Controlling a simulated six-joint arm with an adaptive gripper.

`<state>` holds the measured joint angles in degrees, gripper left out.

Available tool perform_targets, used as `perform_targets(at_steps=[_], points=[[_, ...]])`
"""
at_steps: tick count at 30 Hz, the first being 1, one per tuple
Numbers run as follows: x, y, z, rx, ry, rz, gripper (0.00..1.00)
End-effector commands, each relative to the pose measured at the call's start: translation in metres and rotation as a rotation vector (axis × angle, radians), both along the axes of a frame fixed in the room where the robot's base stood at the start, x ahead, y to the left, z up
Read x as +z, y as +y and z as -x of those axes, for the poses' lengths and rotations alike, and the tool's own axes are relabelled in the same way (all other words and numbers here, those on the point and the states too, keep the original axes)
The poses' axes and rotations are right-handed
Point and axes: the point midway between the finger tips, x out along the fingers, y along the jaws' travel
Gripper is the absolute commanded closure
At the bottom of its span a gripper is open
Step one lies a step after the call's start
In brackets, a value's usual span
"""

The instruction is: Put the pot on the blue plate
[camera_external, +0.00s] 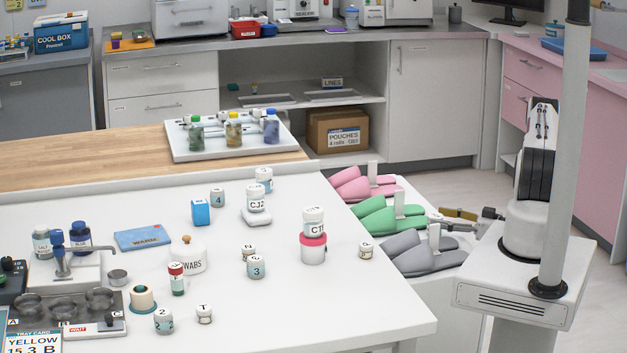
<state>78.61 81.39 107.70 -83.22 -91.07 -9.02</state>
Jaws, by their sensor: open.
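A white rounded pot (188,258) with a knobbed lid and "SWABS" lettering stands upright on the white table, left of the middle. A flat blue rectangular piece (142,238) with small lettering lies behind and left of it, apart from it; it is the nearest match to a blue plate, but I cannot tell for sure. What looks like my gripper (488,218) is small and dark, low beside my arm's base at the right. It appears open and empty, well away from the pot and the blue piece. Its fingers are hard to make out.
Several small labelled jars stand around the pot, including a stacked pair (313,240) to its right. A blue box (201,212) stands behind it. A white tray (180,152) holds bottles at the back. Clogs (412,252) stand right of the table. The front right tabletop is clear.

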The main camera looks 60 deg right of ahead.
Motion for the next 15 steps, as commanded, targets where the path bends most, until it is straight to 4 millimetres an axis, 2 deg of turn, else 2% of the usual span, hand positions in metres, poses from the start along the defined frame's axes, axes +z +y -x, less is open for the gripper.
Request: perform_targets(at_steps=[1, 4, 6, 8, 9, 15], points=[[0.0000, 0.0000, 0.0001, 0.000, 0.000, 0.000, 0.51], [0.0000, 0.0000, 0.0001, 0.000, 0.000, 0.000, 0.77], [0.0000, 0.0000, 0.0001, 0.000, 0.000, 0.000, 0.90], [0.0000, 0.0000, 0.0001, 0.000, 0.000, 0.000, 0.90], [0.0001, -0.0001, 0.0001, 0.000, 0.000, 0.000, 0.94], [0.0003, -0.0001, 0.0001, 0.000, 0.000, 0.000, 0.94]])
